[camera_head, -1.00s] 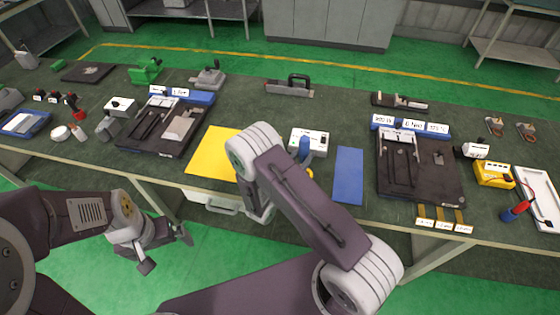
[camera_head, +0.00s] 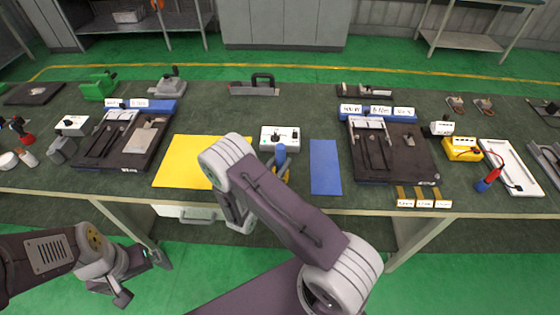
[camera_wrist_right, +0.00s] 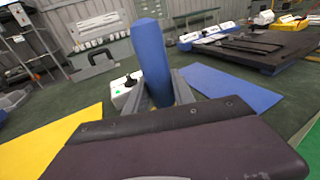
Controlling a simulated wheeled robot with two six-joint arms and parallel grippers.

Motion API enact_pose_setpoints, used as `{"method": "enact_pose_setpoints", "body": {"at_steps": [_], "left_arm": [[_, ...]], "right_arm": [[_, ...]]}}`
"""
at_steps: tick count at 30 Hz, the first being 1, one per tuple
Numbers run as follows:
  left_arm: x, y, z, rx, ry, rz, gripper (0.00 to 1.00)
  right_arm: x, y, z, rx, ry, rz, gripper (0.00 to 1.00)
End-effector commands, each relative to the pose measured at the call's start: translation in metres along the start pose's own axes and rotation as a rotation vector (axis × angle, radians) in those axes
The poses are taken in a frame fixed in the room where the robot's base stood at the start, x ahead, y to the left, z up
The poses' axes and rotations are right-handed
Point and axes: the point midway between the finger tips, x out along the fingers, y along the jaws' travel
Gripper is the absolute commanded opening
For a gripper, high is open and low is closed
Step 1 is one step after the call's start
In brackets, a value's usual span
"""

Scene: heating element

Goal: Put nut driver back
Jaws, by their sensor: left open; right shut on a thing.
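The nut driver has a blue handle (camera_head: 281,156) and stands roughly upright in my right gripper. In the right wrist view the blue handle (camera_wrist_right: 151,62) rises between the two grey fingers of my right gripper (camera_wrist_right: 160,92), which is shut on it. The driver's lower end is hidden there. In the head view my right gripper is mostly hidden behind my own arm, over the near table edge between the yellow mat (camera_head: 188,165) and the blue mat (camera_head: 325,168). My left gripper (camera_head: 142,278) is open and empty, low in front of the table.
Black trays stand left (camera_head: 137,160) and right (camera_head: 420,168), with labelled blue bins (camera_head: 378,115) behind the right one. A white button box (camera_head: 268,146) is just behind the driver. A white tray (camera_head: 528,182) and yellow box (camera_head: 462,150) lie at right. Small labelled strips hang at the front edge.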

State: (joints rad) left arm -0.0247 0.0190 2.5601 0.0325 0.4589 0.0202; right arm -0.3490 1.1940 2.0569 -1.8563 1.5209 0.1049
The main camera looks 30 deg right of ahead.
Motion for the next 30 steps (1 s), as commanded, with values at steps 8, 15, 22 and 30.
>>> {"method": "enact_pose_setpoints", "body": {"at_steps": [8,15,22,30], "left_arm": [[0.003,0.000,0.000,0.000,0.000,0.000,1.00],[0.005,0.000,0.000,0.000,0.000,0.000,1.00],[0.009,0.000,0.001,0.000,0.000,0.000,1.00],[0.013,0.000,0.001,0.000,0.000,0.000,1.00]], "right_arm": [[0.000,0.000,-0.003,0.002,-0.003,0.000,0.00],[0.001,0.000,-0.005,0.002,-0.003,0.000,0.00],[0.001,0.000,-0.010,0.002,-0.003,0.000,0.00],[0.001,0.000,-0.015,0.002,-0.003,0.000,0.00]]}}
